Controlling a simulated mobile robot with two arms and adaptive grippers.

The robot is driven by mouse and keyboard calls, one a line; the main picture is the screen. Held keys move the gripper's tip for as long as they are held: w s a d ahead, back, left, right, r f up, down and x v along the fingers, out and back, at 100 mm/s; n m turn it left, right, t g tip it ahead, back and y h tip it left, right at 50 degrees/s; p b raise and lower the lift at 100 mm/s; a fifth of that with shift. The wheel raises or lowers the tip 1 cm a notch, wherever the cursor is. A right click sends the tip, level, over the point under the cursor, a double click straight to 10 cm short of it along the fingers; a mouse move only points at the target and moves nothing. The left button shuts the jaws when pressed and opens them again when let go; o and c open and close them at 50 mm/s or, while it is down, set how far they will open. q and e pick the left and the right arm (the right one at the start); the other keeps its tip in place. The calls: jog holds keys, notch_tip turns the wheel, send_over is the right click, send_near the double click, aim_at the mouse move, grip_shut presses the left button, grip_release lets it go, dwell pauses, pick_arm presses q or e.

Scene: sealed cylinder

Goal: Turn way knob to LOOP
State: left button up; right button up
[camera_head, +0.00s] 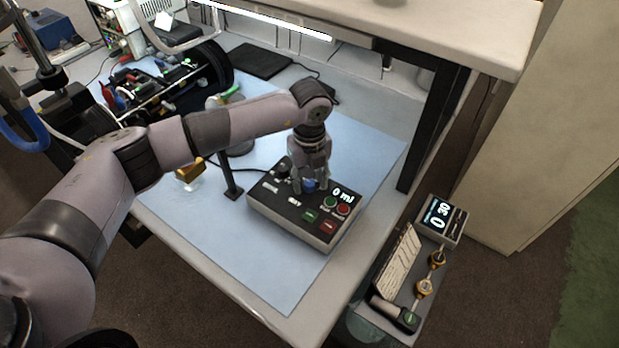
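A control box (268,208) with a black top stands on the blue mat. It has a lit display reading "0 mJ" (343,194), green and red buttons, and a dark knob (283,169) near its far left corner. My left gripper (310,184) points down over the box, its fingers on either side of a blue knob (309,185). The fingers hide part of this knob, and I cannot tell whether they touch it. No LOOP label is readable, and I cannot tell which knob is the way knob. My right gripper is out of view.
A side unit (392,318) at the right holds brass fittings (425,288), a note card (400,262) and a display reading "0 30" (438,214). A dark post (230,182) stands left of the box. A shelf (440,30) overhangs the bench. The front mat is clear.

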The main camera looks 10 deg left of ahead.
pick_arm(q)
grip_shut()
dwell(0.4)
jog(key=shift+f+m+b, duration=0.2)
jog(key=shift+m+b, duration=0.6)
jog(key=shift+b, duration=0.45)
jog(key=m+b, duration=0.7)
jog(key=shift+b, duration=0.4)
jog(key=m+b, duration=0.2)
jog(key=m, duration=0.1)
jog(key=shift+b, duration=0.35)
jog(key=shift+r+m+b, duration=0.2)
jog(key=shift+m+b, duration=0.45)
jog(key=shift+m, duration=0.45)
jog(key=shift+o, duration=0.8)
grip_release()
